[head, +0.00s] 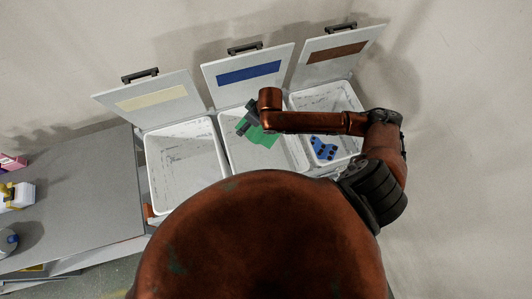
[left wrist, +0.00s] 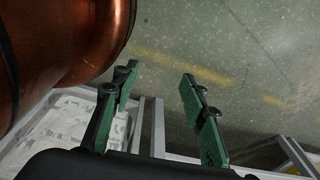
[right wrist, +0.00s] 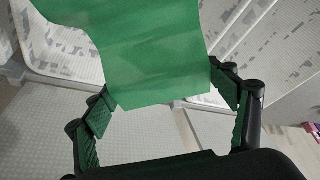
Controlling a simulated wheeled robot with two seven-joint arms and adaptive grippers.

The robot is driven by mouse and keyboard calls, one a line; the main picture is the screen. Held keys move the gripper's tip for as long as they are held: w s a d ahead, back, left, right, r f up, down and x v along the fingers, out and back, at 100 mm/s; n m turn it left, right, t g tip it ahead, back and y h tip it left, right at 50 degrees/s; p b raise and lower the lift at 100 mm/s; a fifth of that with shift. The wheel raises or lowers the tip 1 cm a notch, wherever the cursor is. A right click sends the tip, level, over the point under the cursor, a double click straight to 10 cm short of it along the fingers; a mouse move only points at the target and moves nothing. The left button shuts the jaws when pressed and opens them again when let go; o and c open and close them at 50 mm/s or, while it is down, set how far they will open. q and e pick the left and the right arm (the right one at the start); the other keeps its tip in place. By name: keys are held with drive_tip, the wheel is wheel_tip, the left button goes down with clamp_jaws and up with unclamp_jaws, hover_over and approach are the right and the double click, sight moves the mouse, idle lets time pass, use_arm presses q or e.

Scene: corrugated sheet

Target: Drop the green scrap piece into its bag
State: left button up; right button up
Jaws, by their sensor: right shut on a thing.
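The green scrap piece (head: 262,137) is a flat green sheet over the middle white bin (head: 285,168), whose raised lid has a blue label. My right gripper (head: 247,122) is shut on the sheet, as the right wrist view shows, with the sheet (right wrist: 150,50) between its fingers (right wrist: 163,90). I cannot tell how far the sheet hangs below the bin's rim. My left gripper (left wrist: 158,76) is open and empty in the left wrist view. It is hidden in the head view. I see open white bins rather than a clear bag.
A left bin (head: 150,175) has a yellow-labelled lid. A grey table (head: 90,190) with small items stands at left. The raised lids (head: 248,72) stand behind the bins.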

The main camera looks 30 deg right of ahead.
use_arm(q)
wheel_tip(320, 180, down, 7)
drive_tip(key=s+b, duration=0.1)
drive_tip(key=b, duration=0.6)
drive_tip(key=shift+r, duration=0.15)
use_arm(e)
wheel_tip(320, 180, down, 10)
drive_tip(key=s+d+n, duration=0.1)
drive_tip(key=shift+r, duration=0.15)
use_arm(q)
drive_tip(key=shift+w, duration=0.1)
use_arm(e)
drive_tip(key=shift+s, duration=0.15)
drive_tip(key=shift+y, duration=0.3)
use_arm(q)
drive_tip(key=shift+w, duration=0.45)
use_arm(e)
drive_tip(key=o, duration=1.2)
drive_tip(key=shift+o, duration=0.2)
